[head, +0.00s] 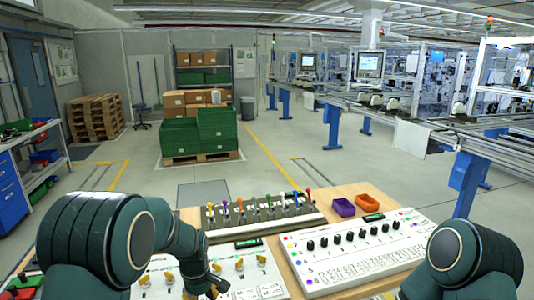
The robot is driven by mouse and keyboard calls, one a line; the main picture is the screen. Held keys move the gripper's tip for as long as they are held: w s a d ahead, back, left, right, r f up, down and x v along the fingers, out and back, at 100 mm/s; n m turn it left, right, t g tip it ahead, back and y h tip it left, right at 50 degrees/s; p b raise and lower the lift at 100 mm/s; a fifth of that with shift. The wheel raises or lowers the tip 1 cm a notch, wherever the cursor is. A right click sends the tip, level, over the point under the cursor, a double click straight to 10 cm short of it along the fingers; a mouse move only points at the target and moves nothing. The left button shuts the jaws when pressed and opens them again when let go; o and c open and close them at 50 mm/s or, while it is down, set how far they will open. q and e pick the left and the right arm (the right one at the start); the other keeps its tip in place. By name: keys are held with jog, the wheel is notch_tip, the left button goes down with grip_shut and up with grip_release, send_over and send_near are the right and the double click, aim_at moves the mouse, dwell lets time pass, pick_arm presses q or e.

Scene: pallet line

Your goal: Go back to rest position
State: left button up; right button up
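My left arm comes in from the lower left, and its dark green links bend over the left part of the table. My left gripper (212,290) is low in the picture at the front of the left white panel, cut by the bottom edge. Its fingers are too small and too hidden to tell whether they are open or shut. My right arm shows only as a dark green joint at the lower right; its gripper is out of the picture.
Open floor lies beyond.

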pick_arm(q)
jog(key=s+f+m, duration=0.2)
jog(key=s+f, duration=0.1)
jog(key=f, duration=0.6)
jog(key=s+d+f+m+t+h, duration=0.1)
jog(key=s+d+f+m, duration=0.2)
jog(key=s, duration=0.5)
jog(key=s+d+f+m+h, duration=0.2)
jog(key=s+d+f+m, duration=0.1)
jog(key=s, duration=0.6)
jog(key=shift+d+f+m+t+h+b, duration=0.3)
jog(key=shift+d+f+m+t+b, duration=0.1)
jog(key=shift+f, duration=0.45)
pick_arm(e)
jog(key=shift+w+f, duration=0.2)
jog(key=shift+f, duration=0.35)
